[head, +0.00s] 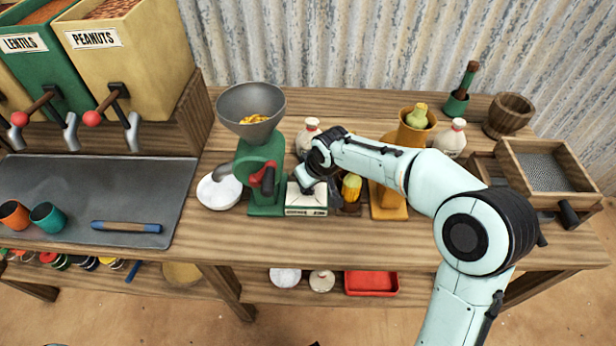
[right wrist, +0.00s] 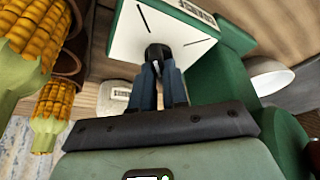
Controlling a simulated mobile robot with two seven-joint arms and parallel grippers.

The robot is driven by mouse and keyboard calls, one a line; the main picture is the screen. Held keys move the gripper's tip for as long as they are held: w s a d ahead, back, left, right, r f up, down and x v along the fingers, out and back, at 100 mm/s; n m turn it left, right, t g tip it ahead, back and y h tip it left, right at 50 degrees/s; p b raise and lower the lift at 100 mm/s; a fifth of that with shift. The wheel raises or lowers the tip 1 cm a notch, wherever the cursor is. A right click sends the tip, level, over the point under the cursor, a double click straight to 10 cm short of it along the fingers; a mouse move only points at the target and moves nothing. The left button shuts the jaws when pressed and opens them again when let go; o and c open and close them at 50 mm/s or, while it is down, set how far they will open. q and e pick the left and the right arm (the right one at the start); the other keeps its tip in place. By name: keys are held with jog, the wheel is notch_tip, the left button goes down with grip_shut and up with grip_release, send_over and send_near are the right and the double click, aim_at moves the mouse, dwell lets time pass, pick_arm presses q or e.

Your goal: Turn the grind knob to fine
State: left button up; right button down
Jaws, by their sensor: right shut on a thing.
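The green grinder (head: 254,162) stands on the bench with a grey hopper (head: 235,103) of yellow kernels on top. A white panel (head: 306,198) with small print is at its right side, and it fills the top of the right wrist view (right wrist: 125,40) with two dark marks. The dark grind knob (right wrist: 154,50) sits on this panel. My right gripper (right wrist: 159,68) is shut on the knob; in the head view it (head: 320,192) is over the panel. The fingers hide much of the knob, so I cannot tell its setting. My left gripper is out of view.
A red-handled crank (head: 264,177) is on the grinder's front, and a white bowl (head: 218,192) stands to its left. A grey mat (head: 110,185) lies left.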

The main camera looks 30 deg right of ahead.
jog(key=shift+r+n+y+p, duration=0.1)
jog(key=shift+n+y+p, duration=0.25)
jog(key=shift+n, duration=0.25)
jog(key=c, duration=1.1)
grip_release()
jog(key=shift+c, duration=0.2)
jog(key=p+v, duration=0.1)
jog(key=v, duration=1.2)
jog(key=shift+r, duration=0.15)
